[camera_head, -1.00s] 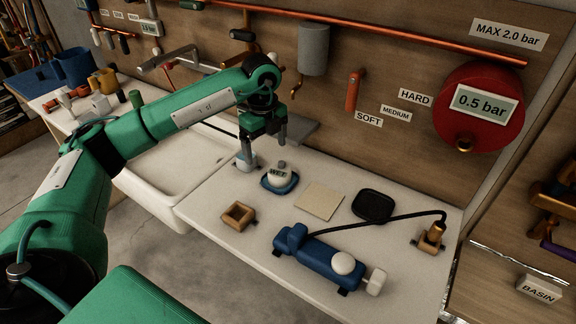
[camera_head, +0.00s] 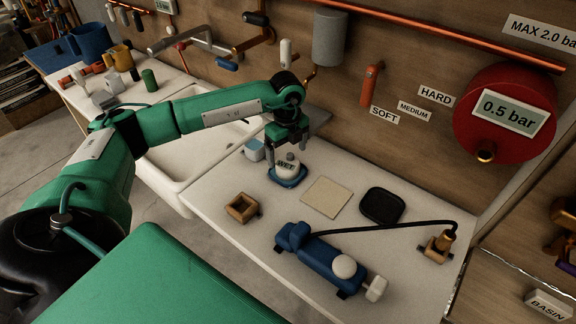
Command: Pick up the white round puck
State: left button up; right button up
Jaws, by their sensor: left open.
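The white round puck (camera_head: 287,168), marked "WET", sits in a shallow blue dish (camera_head: 285,182) on the pale worktop. A small grey knob shows on its top. My left gripper (camera_head: 287,147) is open, with its fingers pointing down just above and behind the puck. Its fingers partly cover the puck's top edge, and I cannot tell whether they touch it. My right gripper is not in view.
A light-blue block (camera_head: 254,150) stands left of the dish. A small wooden box (camera_head: 242,208), a beige square (camera_head: 326,197), a black tray (camera_head: 381,206) and a blue pump-like tool (camera_head: 320,258) lie nearby. A white basin (camera_head: 190,160) is at left.

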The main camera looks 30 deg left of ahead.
aim_at(288, 162)
pick_arm(q)
notch_tip(288, 162, down, 4)
jog(key=shift+w+d+f+p, duration=0.15)
jog(key=shift+f+p, duration=0.1)
jog(key=shift+p, duration=0.6)
jog(key=shift+f, duration=0.15)
jog(key=c, duration=1.2)
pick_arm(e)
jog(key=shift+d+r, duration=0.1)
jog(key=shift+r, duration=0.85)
